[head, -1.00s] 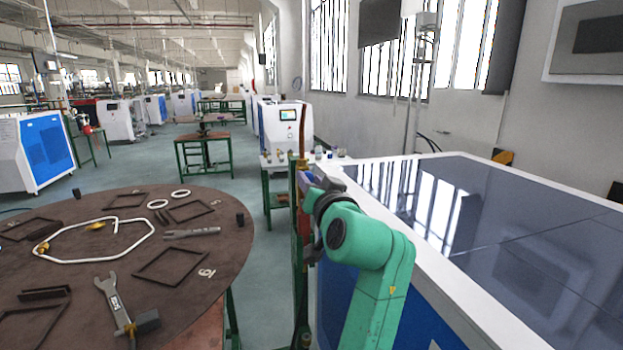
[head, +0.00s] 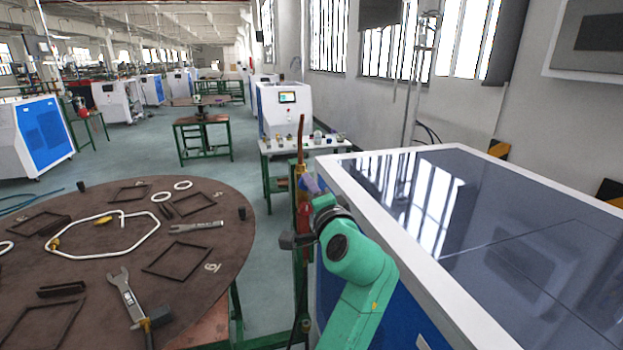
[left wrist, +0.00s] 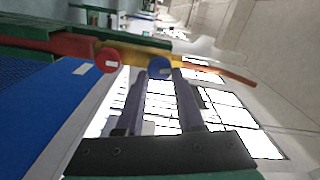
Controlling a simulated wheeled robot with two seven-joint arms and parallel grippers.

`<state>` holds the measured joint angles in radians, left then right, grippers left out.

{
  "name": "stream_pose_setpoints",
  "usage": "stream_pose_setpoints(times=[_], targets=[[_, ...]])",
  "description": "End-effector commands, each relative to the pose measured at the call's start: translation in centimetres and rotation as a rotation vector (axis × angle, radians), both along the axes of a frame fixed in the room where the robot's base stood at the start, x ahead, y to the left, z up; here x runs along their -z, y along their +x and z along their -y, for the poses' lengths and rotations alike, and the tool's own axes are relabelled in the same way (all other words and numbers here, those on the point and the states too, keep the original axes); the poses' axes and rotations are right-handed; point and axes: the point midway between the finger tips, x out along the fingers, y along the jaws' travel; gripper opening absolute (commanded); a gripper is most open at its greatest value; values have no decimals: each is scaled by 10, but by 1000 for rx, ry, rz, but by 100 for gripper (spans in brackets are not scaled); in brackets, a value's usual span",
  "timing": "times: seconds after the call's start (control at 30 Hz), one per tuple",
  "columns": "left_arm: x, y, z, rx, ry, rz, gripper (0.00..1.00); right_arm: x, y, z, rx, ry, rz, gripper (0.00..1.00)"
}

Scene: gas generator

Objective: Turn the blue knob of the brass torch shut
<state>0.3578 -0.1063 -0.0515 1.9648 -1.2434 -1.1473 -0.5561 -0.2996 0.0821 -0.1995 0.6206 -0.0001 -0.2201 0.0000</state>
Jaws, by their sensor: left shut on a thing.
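The brass torch (left wrist: 135,56) runs across the top of the left wrist view, with its red handle at the left and its thin tip at the right. Its blue knob (left wrist: 160,67) sits between the fingertips of my left gripper (left wrist: 165,75), which is shut on it. A red knob (left wrist: 110,67) is beside it on the torch, outside the fingers. In the head view the torch (head: 301,152) stands upright beyond my green arm; my left gripper (head: 311,186) is at it and the blue knob is hard to make out. My right gripper is not in view.
A blue and white machine with a dark glossy top (head: 480,215) stands close at the right. A round brown table (head: 215,270) with wrenches, frames and a white bent tube is at the left. A white bench (head: 330,143) with small parts lies beyond the torch.

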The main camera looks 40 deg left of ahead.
Motion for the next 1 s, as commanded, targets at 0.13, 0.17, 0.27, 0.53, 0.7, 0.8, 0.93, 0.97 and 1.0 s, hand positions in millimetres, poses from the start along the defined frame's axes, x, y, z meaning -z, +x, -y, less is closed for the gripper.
stream_pose_setpoints(times=[0.13,0.17,0.27,0.53,0.7,0.8,0.93,0.97,1.0], targets=[[-1,0,-1,-3,62,-99,0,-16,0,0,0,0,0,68],[-1,0,-1,-3,74,-116,0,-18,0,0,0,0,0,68],[0,0,-1,-2,107,-165,0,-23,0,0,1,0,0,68],[2,0,-1,-1,164,-243,0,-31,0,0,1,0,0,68],[3,0,-1,-1,175,-258,0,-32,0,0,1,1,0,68],[3,0,0,-1,176,-260,0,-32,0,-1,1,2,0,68],[3,0,-1,-1,176,-260,0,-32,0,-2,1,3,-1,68],[3,0,-1,-1,176,-259,0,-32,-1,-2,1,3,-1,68],[3,0,-1,-1,176,-259,0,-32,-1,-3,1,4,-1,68]])
